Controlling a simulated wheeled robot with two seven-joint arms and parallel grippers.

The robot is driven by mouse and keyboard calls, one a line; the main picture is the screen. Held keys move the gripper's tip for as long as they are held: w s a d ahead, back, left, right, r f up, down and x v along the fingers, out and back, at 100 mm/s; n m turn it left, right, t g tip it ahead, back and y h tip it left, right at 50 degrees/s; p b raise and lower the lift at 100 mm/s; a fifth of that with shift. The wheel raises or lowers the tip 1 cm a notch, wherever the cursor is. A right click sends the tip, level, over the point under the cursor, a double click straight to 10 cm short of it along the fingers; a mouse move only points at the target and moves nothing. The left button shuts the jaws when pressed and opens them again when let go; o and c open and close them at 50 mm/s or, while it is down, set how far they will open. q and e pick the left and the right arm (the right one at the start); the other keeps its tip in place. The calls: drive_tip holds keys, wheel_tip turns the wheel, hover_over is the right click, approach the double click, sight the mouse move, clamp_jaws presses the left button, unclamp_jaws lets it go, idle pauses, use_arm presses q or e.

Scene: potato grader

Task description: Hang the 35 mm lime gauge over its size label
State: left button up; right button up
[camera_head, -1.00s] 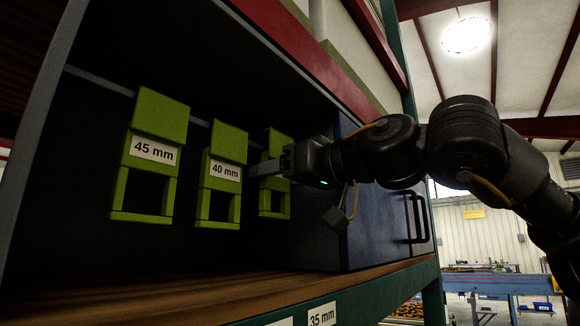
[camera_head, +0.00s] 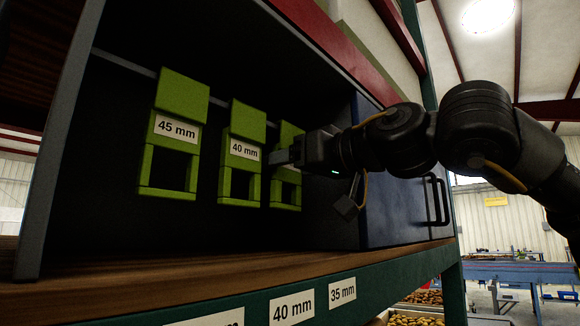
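Three lime gauges hang in a row from a rail inside the dark cabinet. The left one (camera_head: 181,97) is labelled 45 mm and the middle one (camera_head: 249,122) 40 mm. The third lime gauge (camera_head: 287,193) is partly hidden behind my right gripper (camera_head: 280,158), and its label cannot be read. The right gripper's fingers are at this gauge's upper part; whether they are closed on it cannot be told. The 35 mm size label (camera_head: 342,292) is on the green shelf edge, right of the 40 mm size label (camera_head: 291,308). My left gripper is not in view.
A wooden shelf board (camera_head: 150,285) runs below the gauges. A blue door panel (camera_head: 385,215) with a black handle (camera_head: 437,200) stands to the right, behind my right arm. Crates of potatoes (camera_head: 415,318) sit below at the right.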

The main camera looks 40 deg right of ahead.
drive_tip(key=o, duration=0.3)
drive_tip(key=shift+s+f+b, duration=0.1)
drive_tip(key=shift+s+b, duration=0.25)
drive_tip(key=shift+s+d+b, duration=0.15)
drive_tip(key=shift+s+b, duration=0.55)
drive_tip(key=shift+s, duration=1)
drive_tip(key=shift+s+d+b, duration=0.2)
drive_tip(key=shift+s+b, duration=0.45)
drive_tip(key=shift+s, duration=1)
drive_tip(key=shift+s+d+b, duration=0.15)
drive_tip(key=shift+s+b, duration=0.55)
drive_tip(key=shift+s, duration=1)
drive_tip(key=shift+s, duration=0.1)
